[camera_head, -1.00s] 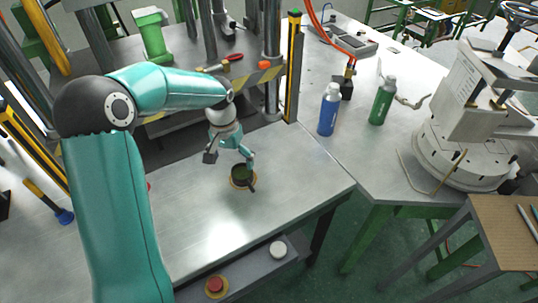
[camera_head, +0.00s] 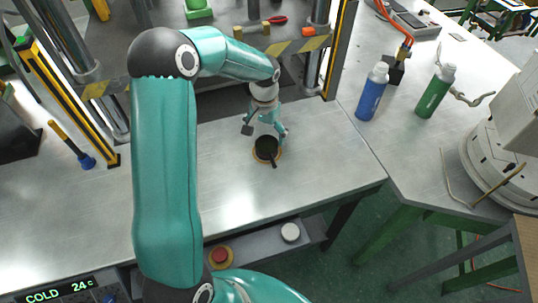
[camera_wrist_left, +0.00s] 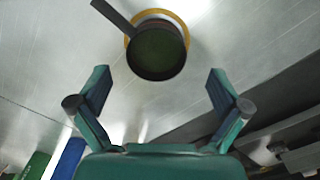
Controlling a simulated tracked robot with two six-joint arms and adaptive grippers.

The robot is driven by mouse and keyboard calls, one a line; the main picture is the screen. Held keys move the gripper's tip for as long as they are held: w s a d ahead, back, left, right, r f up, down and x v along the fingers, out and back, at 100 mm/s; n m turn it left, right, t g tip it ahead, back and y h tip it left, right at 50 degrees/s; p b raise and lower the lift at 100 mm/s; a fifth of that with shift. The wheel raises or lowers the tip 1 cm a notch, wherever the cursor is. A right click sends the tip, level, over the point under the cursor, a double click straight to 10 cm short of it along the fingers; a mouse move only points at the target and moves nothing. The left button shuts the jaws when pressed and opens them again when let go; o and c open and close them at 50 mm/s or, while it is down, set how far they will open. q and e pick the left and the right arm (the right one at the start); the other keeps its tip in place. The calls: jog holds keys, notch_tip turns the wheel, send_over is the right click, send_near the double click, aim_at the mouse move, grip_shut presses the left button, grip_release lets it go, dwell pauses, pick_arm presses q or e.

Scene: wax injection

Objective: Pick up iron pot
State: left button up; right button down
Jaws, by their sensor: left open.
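The iron pot (camera_head: 265,146) is a small dark round vessel with a straight handle. It stands on a yellow-orange ring on the metal table. In the left wrist view the pot (camera_wrist_left: 157,52) is ahead of the fingertips, centred between them, with its handle pointing to the upper left. Its inside looks dull green. My left gripper (camera_head: 267,131) is right by the pot on its far side in the head view. In the left wrist view the left gripper (camera_wrist_left: 158,80) is open, with its fingers spread and nothing between them. My right gripper is not in view.
A blue bottle (camera_head: 372,92) and a green bottle (camera_head: 435,91) stand on the table to the right. A striped yellow-black machine frame (camera_head: 297,45) is behind the pot. The tabletop around the pot is clear. A red button (camera_head: 221,255) is below the front edge.

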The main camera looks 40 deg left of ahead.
aim_at(265, 147)
pick_arm(q)
jog(key=f+b, duration=0.1)
jog(key=f, duration=0.1)
jog(key=f+b, duration=0.2)
jog(key=f, duration=0.1)
jog(key=shift+s+d+f, duration=0.3)
jog(key=shift+f, duration=0.05)
jog(key=shift+r, duration=0.1)
jog(key=shift+c, duration=0.7)
jog(key=c, duration=1.2)
jog(key=shift+r, duration=0.1)
